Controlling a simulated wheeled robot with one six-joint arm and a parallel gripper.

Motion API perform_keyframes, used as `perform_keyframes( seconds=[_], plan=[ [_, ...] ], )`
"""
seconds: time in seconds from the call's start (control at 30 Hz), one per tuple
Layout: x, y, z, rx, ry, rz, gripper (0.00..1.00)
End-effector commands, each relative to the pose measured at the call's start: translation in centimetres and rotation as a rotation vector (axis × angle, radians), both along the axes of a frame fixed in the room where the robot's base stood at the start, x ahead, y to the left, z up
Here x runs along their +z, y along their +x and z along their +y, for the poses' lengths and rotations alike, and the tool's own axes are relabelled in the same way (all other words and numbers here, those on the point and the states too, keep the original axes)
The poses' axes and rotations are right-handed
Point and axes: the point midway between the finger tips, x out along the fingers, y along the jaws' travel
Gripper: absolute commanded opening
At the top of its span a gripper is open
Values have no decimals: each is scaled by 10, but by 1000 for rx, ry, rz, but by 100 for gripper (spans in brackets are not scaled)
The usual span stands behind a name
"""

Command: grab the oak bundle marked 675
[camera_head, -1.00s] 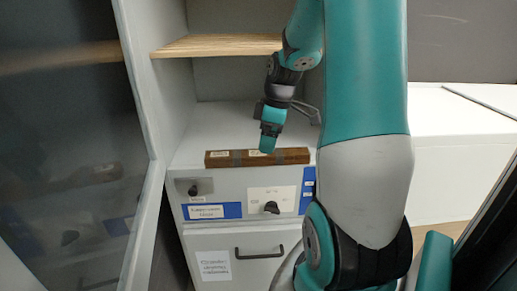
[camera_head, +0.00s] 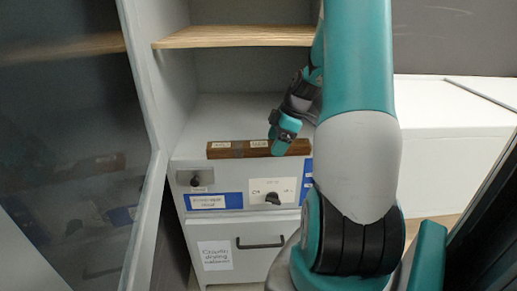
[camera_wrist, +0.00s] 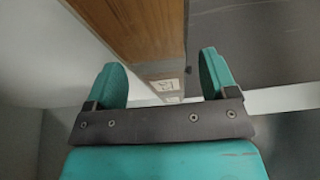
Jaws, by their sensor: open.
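A long dark-brown wood bundle (camera_head: 232,150) lies across the front of the grey cabinet top, with small white labels and a darker band. Its marking is too small to read. My gripper (camera_head: 279,148) is over the right part of the bundle and overlaps it in the head view. In the wrist view, my gripper (camera_wrist: 163,80) is open, its two teal fingers spread apart. A brown wooden piece (camera_wrist: 140,30), apparently the bundle, runs down between the fingers to small white labels. I cannot tell whether they touch it.
A pale wooden shelf (camera_head: 235,36) is above the cabinet top. The cabinet front has knobs, blue-and-white labels and a handled drawer (camera_head: 258,262). A dark glass door (camera_head: 70,140) stands at left. A white worktop (camera_head: 450,115) is at right.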

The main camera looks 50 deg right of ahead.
Motion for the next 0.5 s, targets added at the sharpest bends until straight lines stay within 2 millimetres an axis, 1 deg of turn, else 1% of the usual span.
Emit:
perform_keyframes(
  seconds=[0.17,0.43,0.5],
  plan=[
    [0,10,10,3,1,1,79],
    [0,43,38,3,-1,1,79],
    [-9,43,38,-1,1,4,79]
  ],
)
